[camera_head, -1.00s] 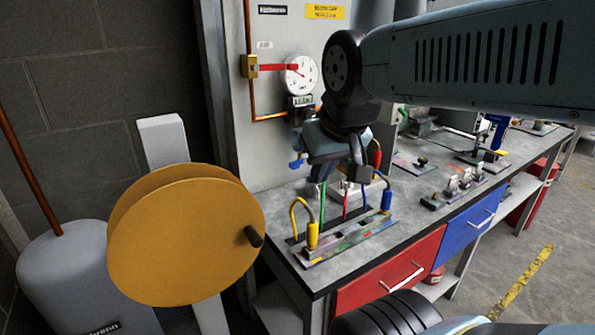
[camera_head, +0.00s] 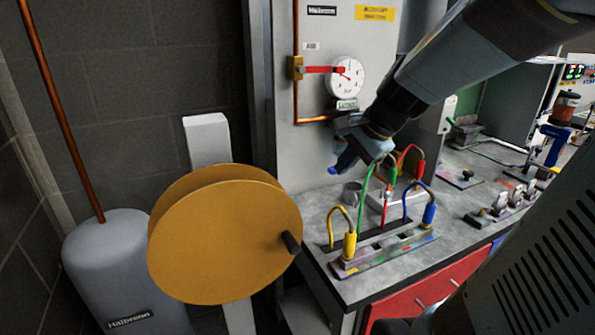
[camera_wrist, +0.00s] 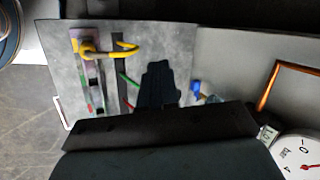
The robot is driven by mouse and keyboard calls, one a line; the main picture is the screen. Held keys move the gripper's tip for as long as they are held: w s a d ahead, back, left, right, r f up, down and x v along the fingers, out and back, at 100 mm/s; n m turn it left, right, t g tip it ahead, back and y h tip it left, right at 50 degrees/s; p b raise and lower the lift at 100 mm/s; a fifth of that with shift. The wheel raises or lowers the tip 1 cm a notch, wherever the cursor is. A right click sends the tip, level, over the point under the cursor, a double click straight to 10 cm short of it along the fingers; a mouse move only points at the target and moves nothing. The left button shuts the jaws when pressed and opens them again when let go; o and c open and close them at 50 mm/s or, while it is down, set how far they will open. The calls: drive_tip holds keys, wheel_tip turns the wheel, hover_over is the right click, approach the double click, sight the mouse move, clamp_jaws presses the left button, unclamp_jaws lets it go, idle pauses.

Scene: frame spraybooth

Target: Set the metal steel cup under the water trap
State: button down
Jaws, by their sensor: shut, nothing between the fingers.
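A small grey metal cup (camera_head: 352,193) stands upright on the bench in the head view, behind the hoses and near the cabinet wall. I cannot pick it out in the wrist view. The water trap is mostly hidden behind my gripper, below the gauge; a blue part (camera_head: 345,162), probably its drain tap, shows above the cup. In the wrist view that blue part (camera_wrist: 196,90) is right of centre. My gripper (camera_head: 368,145) is shut and empty, above the bench and just up and right of the cup.
A hose rack (camera_head: 385,250) with yellow, green, red and blue hoses stands in front of the cup. The gauge (camera_head: 346,76) is on the cabinet wall. A large orange reel (camera_head: 222,240) and a grey tank (camera_head: 125,270) are left of the bench.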

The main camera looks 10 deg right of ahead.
drive_tip(key=w+d+f+m+t+y, duration=0.1)
drive_tip(key=w+d+f+m, duration=0.4)
drive_tip(key=w+d+m, duration=0.3)
drive_tip(key=m+t, duration=0.2)
drive_tip(key=m, duration=0.8)
approach(348, 185)
drive_tip(key=shift+h, duration=0.3)
drive_tip(key=x, duration=0.6)
drive_tip(key=shift+a, duration=0.25)
drive_tip(key=shift+w, duration=0.1)
drive_tip(key=w, duration=0.1)
drive_tip(key=w+a, duration=0.1)
drive_tip(key=w, duration=0.1)
drive_tip(key=shift+a, duration=0.25)
